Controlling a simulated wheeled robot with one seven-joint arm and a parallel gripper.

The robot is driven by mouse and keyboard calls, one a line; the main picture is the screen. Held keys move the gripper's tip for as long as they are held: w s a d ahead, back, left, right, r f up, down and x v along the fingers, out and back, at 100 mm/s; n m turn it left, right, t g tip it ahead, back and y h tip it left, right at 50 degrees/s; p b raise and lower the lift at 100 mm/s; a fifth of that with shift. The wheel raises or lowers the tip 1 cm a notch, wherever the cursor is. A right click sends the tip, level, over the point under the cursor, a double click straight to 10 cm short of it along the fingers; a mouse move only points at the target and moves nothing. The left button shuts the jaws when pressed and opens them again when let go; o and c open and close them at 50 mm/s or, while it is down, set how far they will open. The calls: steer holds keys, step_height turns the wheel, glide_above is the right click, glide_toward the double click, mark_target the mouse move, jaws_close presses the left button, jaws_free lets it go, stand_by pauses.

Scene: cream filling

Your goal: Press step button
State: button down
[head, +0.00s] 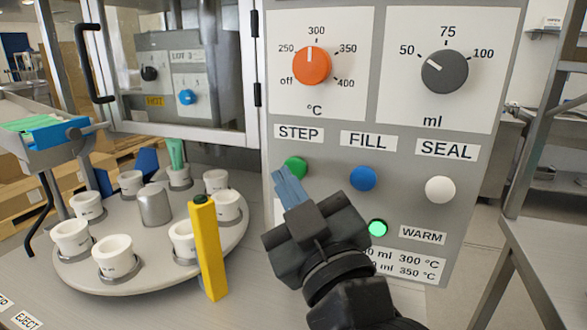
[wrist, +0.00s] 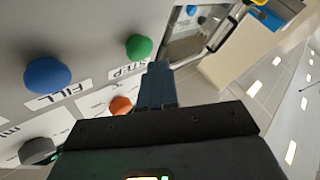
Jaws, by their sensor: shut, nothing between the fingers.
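The green step button (head: 295,168) is on the grey control panel (head: 400,160), just below the STEP label (head: 298,132). It is also clear in the wrist view (wrist: 139,47). My gripper (head: 286,180) is shut and empty. Its blue fingertips are right beside the lower edge of the green button in the head view and partly overlap it there. In the wrist view the fingertips (wrist: 158,68) end a little to the right of and below the button, with a small gap in the picture. I cannot tell whether they touch.
The blue fill button (head: 363,178) and white seal button (head: 440,190) are to the right. A green lamp (head: 377,228) glows beside WARM. A yellow post (head: 209,255) stands left of my gripper, by a turntable (head: 150,225) with several white cups. A door handle (head: 92,65) is at upper left.

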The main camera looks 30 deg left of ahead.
steer(key=s, duration=0.2)
steer(key=s+d+p, duration=0.1)
steer(key=s, duration=0.2)
stand_by(0.3)
steer(key=shift+d, duration=0.1)
stand_by(0.6)
